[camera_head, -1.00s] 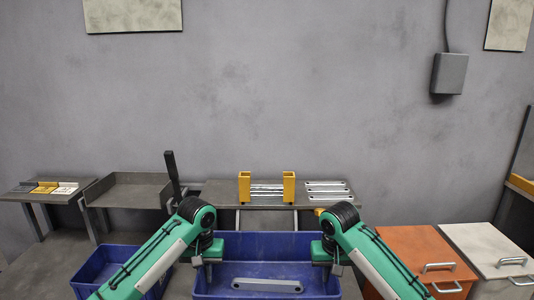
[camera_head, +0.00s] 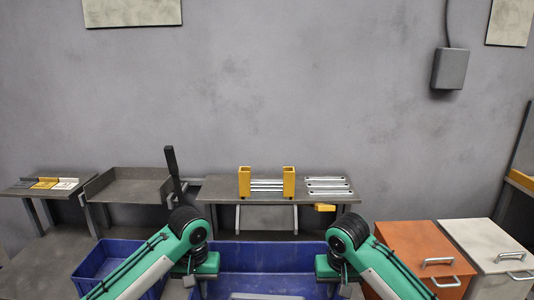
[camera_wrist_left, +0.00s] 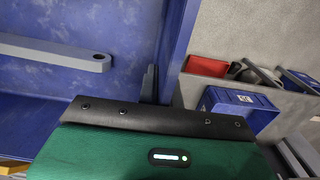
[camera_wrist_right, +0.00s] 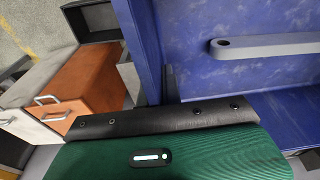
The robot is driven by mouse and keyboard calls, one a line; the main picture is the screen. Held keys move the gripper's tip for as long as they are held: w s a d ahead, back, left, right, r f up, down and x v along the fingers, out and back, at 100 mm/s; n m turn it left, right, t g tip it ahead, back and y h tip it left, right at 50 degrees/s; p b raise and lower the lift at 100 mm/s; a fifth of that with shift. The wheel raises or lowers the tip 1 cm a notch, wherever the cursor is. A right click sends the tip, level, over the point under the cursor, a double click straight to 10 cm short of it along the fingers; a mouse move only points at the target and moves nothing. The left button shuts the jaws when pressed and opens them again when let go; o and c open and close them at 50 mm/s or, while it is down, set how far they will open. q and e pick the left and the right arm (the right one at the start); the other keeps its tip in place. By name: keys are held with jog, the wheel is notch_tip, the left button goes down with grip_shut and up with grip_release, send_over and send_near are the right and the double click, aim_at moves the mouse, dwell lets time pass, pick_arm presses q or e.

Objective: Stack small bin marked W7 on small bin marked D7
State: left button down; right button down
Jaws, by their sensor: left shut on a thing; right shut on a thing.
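A large blue bin (camera_head: 265,258) sits between my two arms, low in the head view. A grey flat bar with a hole lies inside it, seen in the left wrist view (camera_wrist_left: 60,52) and the right wrist view (camera_wrist_right: 265,45). My left gripper (camera_head: 194,288) is shut on the bin's left wall, and my right gripper (camera_head: 338,288) is shut on its right wall. A second blue bin (camera_head: 92,268) stands to the left, partly behind my left arm. A blue bin with a white label (camera_wrist_left: 215,100) shows in the left wrist view. I cannot read W7 or D7 anywhere.
A grey table (camera_head: 222,188) at the back holds a yellow rack (camera_head: 289,182) and metal strips (camera_head: 328,186). Orange (camera_head: 420,250) and white (camera_head: 490,245) cabinets with handles stand at right. A red bin (camera_wrist_left: 205,66) shows in the left wrist view.

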aim_at(211, 246)
pick_arm(q)
jog(key=shift+s, duration=0.1)
pick_arm(e)
jog(key=shift+s, duration=0.1)
